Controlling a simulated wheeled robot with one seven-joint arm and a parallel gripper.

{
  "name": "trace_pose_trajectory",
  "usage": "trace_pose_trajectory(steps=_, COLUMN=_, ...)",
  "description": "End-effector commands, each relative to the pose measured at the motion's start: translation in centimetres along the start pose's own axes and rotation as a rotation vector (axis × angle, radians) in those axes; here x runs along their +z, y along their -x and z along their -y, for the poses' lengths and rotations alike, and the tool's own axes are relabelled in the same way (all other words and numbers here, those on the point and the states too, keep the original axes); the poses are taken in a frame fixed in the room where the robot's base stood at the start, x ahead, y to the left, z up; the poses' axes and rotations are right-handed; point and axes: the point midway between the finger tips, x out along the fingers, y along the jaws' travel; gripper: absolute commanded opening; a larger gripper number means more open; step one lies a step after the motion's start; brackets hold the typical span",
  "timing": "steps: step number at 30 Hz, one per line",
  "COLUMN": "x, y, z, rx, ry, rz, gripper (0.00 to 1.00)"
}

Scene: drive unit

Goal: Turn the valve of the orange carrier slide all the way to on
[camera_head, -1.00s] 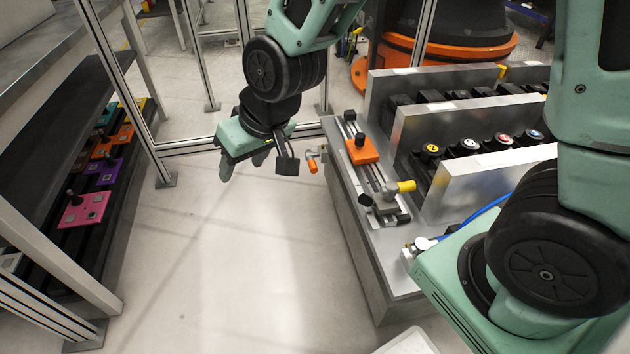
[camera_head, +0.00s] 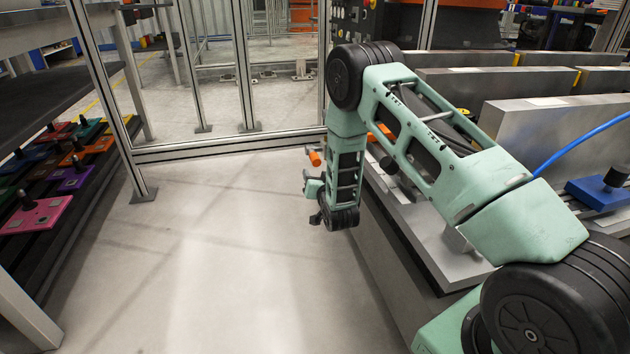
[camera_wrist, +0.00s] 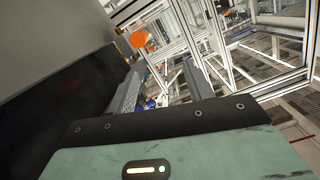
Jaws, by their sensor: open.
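The valve's orange handle (camera_head: 315,157) sticks out at the left side of the grey bench, just above my gripper (camera_head: 313,198). In the wrist view the handle shows as an orange round end (camera_wrist: 139,39), above the left finger and beyond the fingertips. My gripper (camera_wrist: 163,84) is open, with its two fingers apart and no object held between them. It hangs low beside the bench, below the handle and apart from it. The orange carrier slide (camera_head: 386,132) shows only as a small orange part behind my arm; most of it is hidden.
The grey bench (camera_head: 400,225) with upright metal plates (camera_head: 550,135) stands at the right. A metal frame fence (camera_head: 230,147) stands behind. A dark shelf (camera_head: 75,215) with coloured plates is at the left. The floor between shelf and bench is clear.

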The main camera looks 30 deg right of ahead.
Motion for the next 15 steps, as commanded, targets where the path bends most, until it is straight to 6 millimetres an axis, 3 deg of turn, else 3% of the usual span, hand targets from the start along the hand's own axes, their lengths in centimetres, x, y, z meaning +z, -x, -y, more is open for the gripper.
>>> trace_pose_trajectory(steps=1, x=2.2, y=-0.3, z=-1.8, rx=0.007, ry=0.004, rz=-0.031, gripper=0.52)
trace_pose_trajectory(steps=4, x=3.1, y=-0.5, z=-3.4, rx=0.011, ry=0.009, rz=-0.083, gripper=0.52)
trace_pose_trajectory(steps=10, x=3.3, y=-1.2, z=-4.4, rx=0.011, ry=0.012, rz=-0.120, gripper=0.52)
trace_pose_trajectory(steps=15, x=3.0, y=-3.7, z=-4.4, rx=0.010, ry=0.011, rz=-0.122, gripper=0.52)
